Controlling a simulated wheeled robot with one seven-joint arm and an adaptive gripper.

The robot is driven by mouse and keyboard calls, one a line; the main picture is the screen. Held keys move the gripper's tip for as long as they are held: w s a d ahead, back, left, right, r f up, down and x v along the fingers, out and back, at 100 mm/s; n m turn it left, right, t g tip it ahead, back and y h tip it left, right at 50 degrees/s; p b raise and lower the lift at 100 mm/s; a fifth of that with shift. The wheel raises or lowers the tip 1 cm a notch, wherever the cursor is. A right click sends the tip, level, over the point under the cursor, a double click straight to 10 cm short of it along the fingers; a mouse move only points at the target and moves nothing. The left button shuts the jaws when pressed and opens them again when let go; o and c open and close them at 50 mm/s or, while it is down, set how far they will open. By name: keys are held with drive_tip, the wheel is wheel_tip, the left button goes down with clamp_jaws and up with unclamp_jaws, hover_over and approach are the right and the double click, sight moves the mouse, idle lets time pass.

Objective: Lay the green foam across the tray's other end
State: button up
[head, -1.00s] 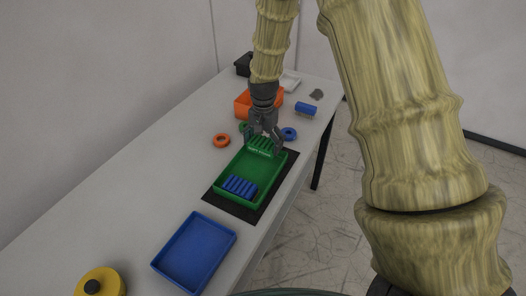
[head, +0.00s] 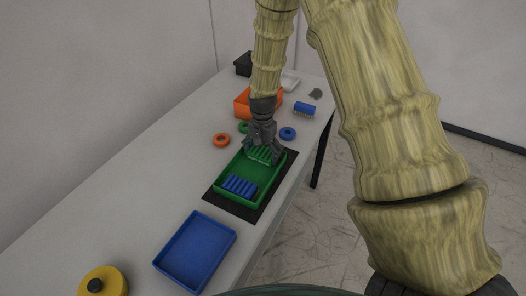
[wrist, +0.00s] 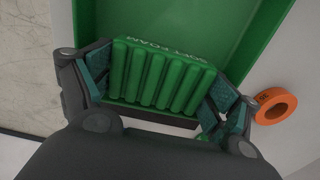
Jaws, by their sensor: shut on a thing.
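The green foam (wrist: 150,75), a ribbed block with lettering on its side, is held between the two fingers of my gripper (wrist: 158,100) in the wrist view. In the head view, my gripper (head: 263,148) is at the far end of the green tray (head: 228,201), with the green foam (head: 262,154) inside that end. I cannot tell whether the foam touches the tray floor. A blue ribbed block (head: 240,187) lies across the tray's near end. The tray's middle is bare.
The tray stands on a black mat (head: 236,209). A blue tray (head: 195,250) and a yellow round thing (head: 100,283) are nearer. An orange ring (head: 222,140), a blue ring (head: 288,133), an orange bin (head: 243,103) and a blue block (head: 305,108) are farther back.

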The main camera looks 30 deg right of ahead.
sight(262, 151)
drive_tip(key=o, duration=0.5)
drive_tip(key=shift+o, duration=0.2)
drive_tip(key=shift+r, duration=0.2)
wheel_tip(262, 151, up, 12)
drive_tip(key=b, duration=0.3)
drive_tip(key=shift+f, duration=0.1)
